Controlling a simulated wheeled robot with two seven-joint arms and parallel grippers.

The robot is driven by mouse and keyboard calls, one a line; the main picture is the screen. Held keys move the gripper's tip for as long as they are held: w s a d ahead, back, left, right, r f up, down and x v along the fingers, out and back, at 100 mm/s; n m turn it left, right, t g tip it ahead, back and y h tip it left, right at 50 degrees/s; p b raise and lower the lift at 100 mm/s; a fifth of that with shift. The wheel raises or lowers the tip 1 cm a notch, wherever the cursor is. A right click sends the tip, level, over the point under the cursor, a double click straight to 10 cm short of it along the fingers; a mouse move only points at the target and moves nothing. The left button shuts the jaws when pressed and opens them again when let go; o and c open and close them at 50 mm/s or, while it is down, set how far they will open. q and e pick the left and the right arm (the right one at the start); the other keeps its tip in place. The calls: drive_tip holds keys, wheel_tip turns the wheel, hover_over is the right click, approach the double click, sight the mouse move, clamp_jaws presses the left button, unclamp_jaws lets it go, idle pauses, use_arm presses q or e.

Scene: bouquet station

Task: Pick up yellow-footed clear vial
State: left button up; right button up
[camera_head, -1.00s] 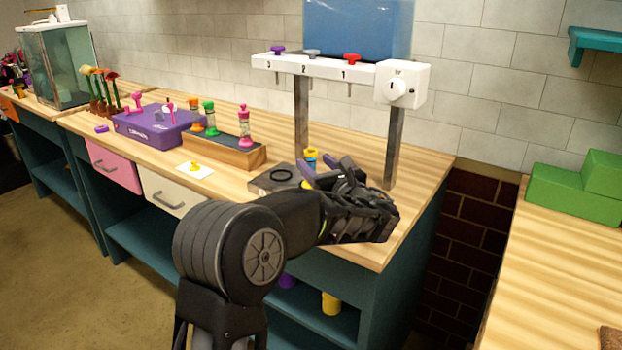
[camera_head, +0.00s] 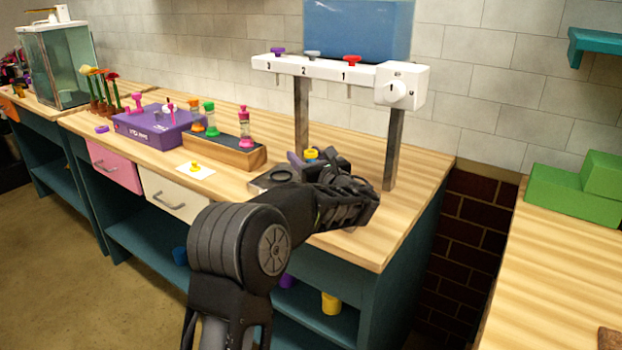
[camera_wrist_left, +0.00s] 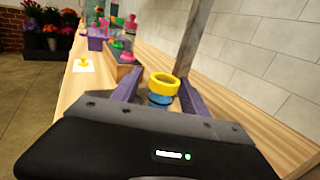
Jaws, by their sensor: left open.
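The vial (camera_head: 311,153) stands on the bench below the white dispenser rack, its yellow end up with a blue band under it. In the left wrist view its yellow ring (camera_wrist_left: 164,84) and blue part sit between my two purple fingers. Its clear body and lower end are hidden. My left gripper (camera_head: 305,163) is open around the vial, with a finger on either side; I cannot tell whether either one touches it. My right gripper is not in view.
A dark plate with a ring (camera_head: 278,176) lies beside the vial. The white rack (camera_head: 325,69) stands behind on metal posts (camera_head: 393,148). A wooden block with several vials (camera_head: 238,157) and a purple box (camera_head: 150,128) are to the left.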

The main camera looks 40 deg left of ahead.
use_arm(q)
drive_tip(key=shift+c, duration=0.4)
clamp_jaws()
idle(0.4)
idle(0.4)
